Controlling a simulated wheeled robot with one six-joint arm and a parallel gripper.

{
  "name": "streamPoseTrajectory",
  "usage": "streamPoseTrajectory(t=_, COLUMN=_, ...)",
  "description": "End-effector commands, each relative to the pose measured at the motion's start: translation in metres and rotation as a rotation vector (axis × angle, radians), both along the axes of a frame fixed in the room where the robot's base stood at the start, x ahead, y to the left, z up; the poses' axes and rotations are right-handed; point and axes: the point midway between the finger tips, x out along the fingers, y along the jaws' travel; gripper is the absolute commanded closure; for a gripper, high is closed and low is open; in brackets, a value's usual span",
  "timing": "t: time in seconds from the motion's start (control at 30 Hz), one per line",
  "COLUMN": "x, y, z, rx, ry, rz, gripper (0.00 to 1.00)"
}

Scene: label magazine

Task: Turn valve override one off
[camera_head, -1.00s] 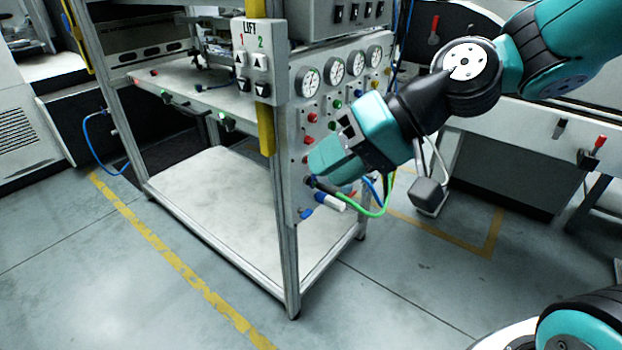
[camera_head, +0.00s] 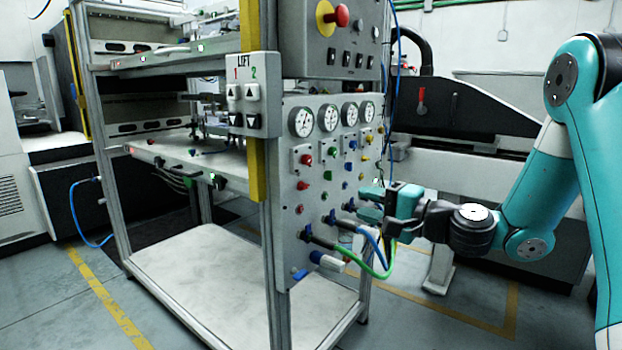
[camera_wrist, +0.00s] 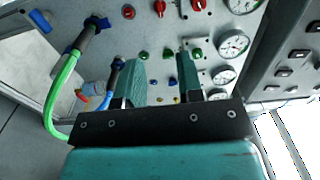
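The valve panel (camera_head: 290,230) stands upright on the front of the rack, with a row of gauges above coloured knobs. The red knob on a small plate (camera_head: 305,159) is at the upper left; a green one (camera_head: 332,151) is beside it. I cannot read labels that tell which is valve override one. In the wrist view the red knob on a plate (camera_wrist: 197,5) is at the top edge, beyond and above the right finger. My gripper (camera_head: 359,203) is right of the panel's lower part; in the wrist view (camera_wrist: 160,76) its fingers are apart, with nothing between them.
Green (camera_head: 345,255) and blue (camera_head: 371,238) hoses loop out from the lower panel near my gripper. A yellow post (camera_head: 257,165) and the lift switch box (camera_head: 253,95) stand left of the panel. A red emergency button (camera_head: 342,15) is above.

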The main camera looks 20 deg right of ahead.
Motion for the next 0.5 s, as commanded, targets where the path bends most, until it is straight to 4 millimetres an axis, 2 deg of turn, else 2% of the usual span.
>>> streamPoseTrajectory(t=0.03, x=0.007, y=0.006, z=0.009, rx=0.002, ry=0.003, rz=0.006, gripper=0.66)
streamPoseTrajectory(t=0.5, x=0.086, y=0.065, z=0.001, rx=-0.004, ry=-0.004, rz=0.005, gripper=0.66)
